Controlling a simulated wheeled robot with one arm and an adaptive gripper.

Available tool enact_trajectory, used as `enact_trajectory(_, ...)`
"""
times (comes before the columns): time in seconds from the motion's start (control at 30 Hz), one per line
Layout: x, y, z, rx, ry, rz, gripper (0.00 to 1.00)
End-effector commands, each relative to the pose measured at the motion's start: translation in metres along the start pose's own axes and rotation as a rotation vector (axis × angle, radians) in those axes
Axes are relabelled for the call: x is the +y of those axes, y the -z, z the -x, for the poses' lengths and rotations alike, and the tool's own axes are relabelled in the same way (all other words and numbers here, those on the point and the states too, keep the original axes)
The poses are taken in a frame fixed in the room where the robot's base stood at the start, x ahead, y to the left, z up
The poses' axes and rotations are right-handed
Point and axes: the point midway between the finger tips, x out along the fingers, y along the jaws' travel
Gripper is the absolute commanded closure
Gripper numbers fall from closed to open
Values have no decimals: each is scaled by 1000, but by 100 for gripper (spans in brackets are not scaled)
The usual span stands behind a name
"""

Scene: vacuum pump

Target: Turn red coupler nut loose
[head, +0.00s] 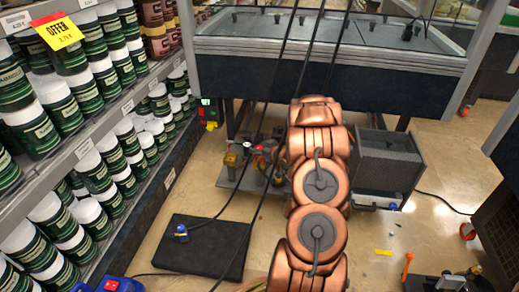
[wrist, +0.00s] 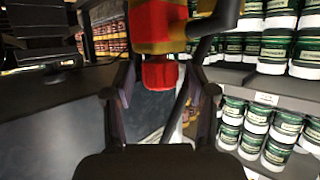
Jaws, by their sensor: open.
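A red coupler nut (wrist: 159,76) shows in the wrist view, below a larger red and yellow fitting (wrist: 158,22). My gripper (wrist: 162,95) is open, with one finger on each side of the nut and a visible gap on both sides. The nut appears around the level of the fingertips; I cannot tell how deep it sits between them. In the head view, my copper-coloured arm reaches to the pump assembly (head: 235,170) on the floor and hides much of it. My gripper cannot be made out clearly there.
A shelf of green and white cans (head: 95,150) lines the left. A dark box (head: 388,162) stands right of my arm, and a freezer cabinet (head: 330,60) is behind. A black mat (head: 208,248) lies front left. Black hoses cross the floor.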

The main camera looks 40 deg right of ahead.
Motion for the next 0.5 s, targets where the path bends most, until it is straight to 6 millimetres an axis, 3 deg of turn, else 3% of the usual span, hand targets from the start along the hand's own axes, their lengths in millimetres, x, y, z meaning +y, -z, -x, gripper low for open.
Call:
enact_trajectory(0.1,0,0,0,0,0,0,46)
enact_trajectory(0.5,0,0,0,-1,0,0,87)
